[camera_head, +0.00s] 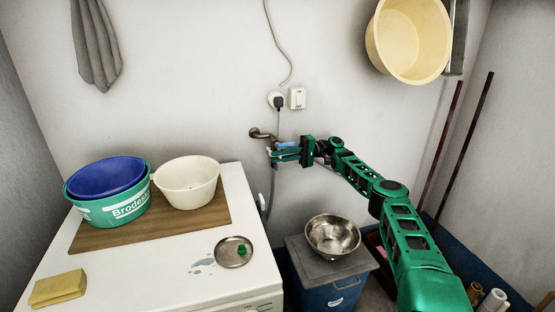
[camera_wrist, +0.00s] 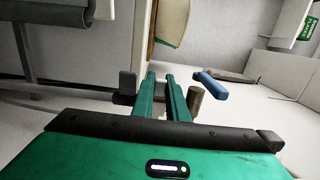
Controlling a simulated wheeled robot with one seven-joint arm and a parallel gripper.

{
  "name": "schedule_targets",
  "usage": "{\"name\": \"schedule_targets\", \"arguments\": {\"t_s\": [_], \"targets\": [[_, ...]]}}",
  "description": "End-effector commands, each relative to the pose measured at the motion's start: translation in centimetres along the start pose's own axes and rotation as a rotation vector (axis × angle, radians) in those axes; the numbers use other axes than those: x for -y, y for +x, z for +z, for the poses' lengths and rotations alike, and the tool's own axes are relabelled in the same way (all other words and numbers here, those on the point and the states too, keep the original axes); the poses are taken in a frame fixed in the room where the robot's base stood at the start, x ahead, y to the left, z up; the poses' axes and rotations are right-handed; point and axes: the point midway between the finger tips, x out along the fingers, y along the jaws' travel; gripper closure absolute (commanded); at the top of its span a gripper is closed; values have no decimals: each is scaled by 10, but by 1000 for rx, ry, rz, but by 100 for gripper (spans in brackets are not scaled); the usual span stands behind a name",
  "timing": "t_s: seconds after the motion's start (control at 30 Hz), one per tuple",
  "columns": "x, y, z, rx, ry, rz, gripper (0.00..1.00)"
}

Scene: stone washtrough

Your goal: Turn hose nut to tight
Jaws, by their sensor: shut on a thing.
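A wall tap (camera_head: 262,134) sticks out from the back wall in the head view, with a blue lever (camera_head: 288,146) beside my gripper. My gripper (camera_head: 273,155) is at the tap's outlet, its green fingers shut with a narrow gap between them. The hose nut is hidden by the fingers, which are closed at its place. A grey hose (camera_head: 271,187) hangs below. In the wrist view my fingers (camera_wrist: 160,78) reach forward side by side. The blue lever (camera_wrist: 210,86) and a brownish metal cylinder (camera_wrist: 195,100) stand just right of them.
A white washing machine (camera_head: 150,265) stands left, bearing a board (camera_head: 215,212), basins (camera_head: 190,182), a small metal dish (camera_head: 234,250) and a yellow sponge (camera_head: 57,288). A steel bowl (camera_head: 332,235) sits on a lidded blue bin (camera_head: 328,292) below my arm. A cream tub (camera_head: 408,40) hangs upper right.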

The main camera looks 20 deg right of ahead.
Motion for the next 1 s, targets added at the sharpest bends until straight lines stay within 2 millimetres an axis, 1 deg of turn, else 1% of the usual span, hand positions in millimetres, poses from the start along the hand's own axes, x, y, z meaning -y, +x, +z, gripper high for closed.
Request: {"name": "schedule_targets", "arguments": {"t_s": [0.03, 0.4, 0.87, 0.9, 0.97, 1.0], "targets": [[-5, -2, -2, 2, 8, 1, 100], [-5, -3, -5, 40, 8, 1, 100], [-5, -2, -6, 43, 6, 0, 100], [-5, -2, -6, 43, 6, 0, 84], [-5, -2, -6, 43, 6, 0, 70], [-4, -2, -6, 42, 6, 0, 68]]}}
